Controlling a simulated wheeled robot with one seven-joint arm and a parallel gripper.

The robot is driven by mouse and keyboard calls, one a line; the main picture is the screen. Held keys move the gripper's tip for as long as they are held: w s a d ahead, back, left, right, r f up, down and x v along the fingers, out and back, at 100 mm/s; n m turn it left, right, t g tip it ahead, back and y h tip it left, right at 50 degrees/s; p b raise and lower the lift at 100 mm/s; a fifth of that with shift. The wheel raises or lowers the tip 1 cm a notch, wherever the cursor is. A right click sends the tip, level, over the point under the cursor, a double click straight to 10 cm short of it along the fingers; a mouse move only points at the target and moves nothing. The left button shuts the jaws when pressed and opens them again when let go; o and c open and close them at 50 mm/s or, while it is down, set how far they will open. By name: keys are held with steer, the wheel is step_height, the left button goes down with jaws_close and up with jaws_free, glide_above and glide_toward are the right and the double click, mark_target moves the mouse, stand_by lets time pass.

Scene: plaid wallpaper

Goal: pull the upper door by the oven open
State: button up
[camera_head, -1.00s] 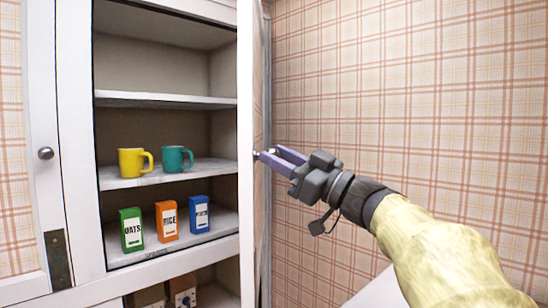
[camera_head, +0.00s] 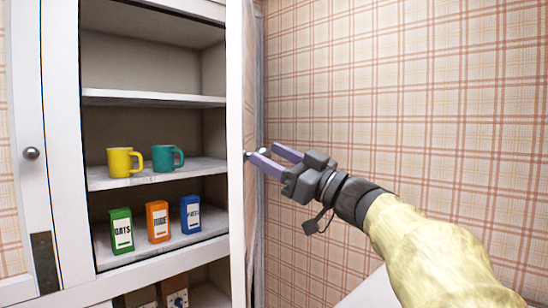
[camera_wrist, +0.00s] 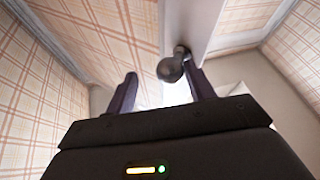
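The tall white cupboard has an upper door (camera_head: 236,120) that stands swung out, seen almost edge-on at the right of the open shelves. A small round knob (camera_wrist: 171,68) on a short stem sticks out from this door's white face in the wrist view. My gripper (camera_head: 262,154) is beside the door's right side in the head view, with its two purple fingers apart. In the wrist view the knob lies between the fingertips (camera_wrist: 163,82), nearer the right finger. I cannot tell whether that finger touches it.
A yellow mug (camera_head: 119,161) and a teal mug (camera_head: 163,158) stand on the middle shelf. Green (camera_head: 121,230), orange (camera_head: 157,221) and blue (camera_head: 190,213) boxes stand below. A round knob (camera_head: 31,153) is on the white panel at left. A plaid wall (camera_head: 400,90) fills the right.

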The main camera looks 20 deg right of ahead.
steer(key=shift+f, duration=0.1)
steer(key=b+v, duration=0.8)
steer(key=v, duration=0.9)
steer(key=shift+d, duration=0.1)
